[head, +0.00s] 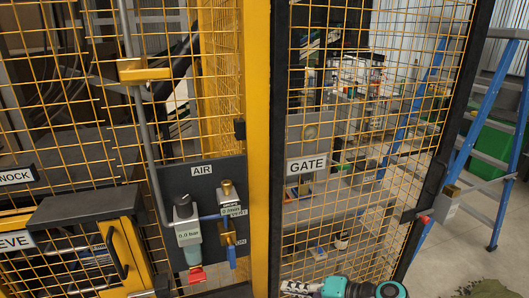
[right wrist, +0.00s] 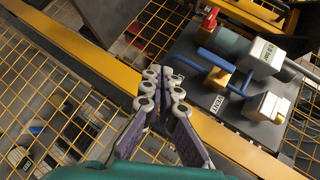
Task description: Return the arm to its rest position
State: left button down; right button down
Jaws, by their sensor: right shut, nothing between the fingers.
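My right gripper (head: 299,288) is at the bottom edge of the head view, in front of the mesh gate (head: 345,235), with part of my teal right arm beside it. In the right wrist view, the gripper's two fingers (right wrist: 163,76) are together at the tips, with nothing between them. The fingers are apart from the dark AIR panel (right wrist: 205,85), which lies to their right in that view. My left gripper is not in view.
A yellow post (head: 258,150) stands between the AIR panel (head: 212,215) and the gate. The panel carries a pressure regulator (head: 187,230), a blue-handled valve (head: 230,240) and a red part (head: 196,274). A blue ladder (head: 490,110) and open floor are at the right.

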jog(key=s+d+f+n+h, duration=0.2)
jog(key=s+d+n+h, duration=0.2)
jog(key=s+d+h, duration=0.6)
jog(key=shift+s+d+f+t+h, duration=0.2)
jog(key=shift+s+f+t+h, duration=0.15)
jog(key=shift+s+h, duration=0.55)
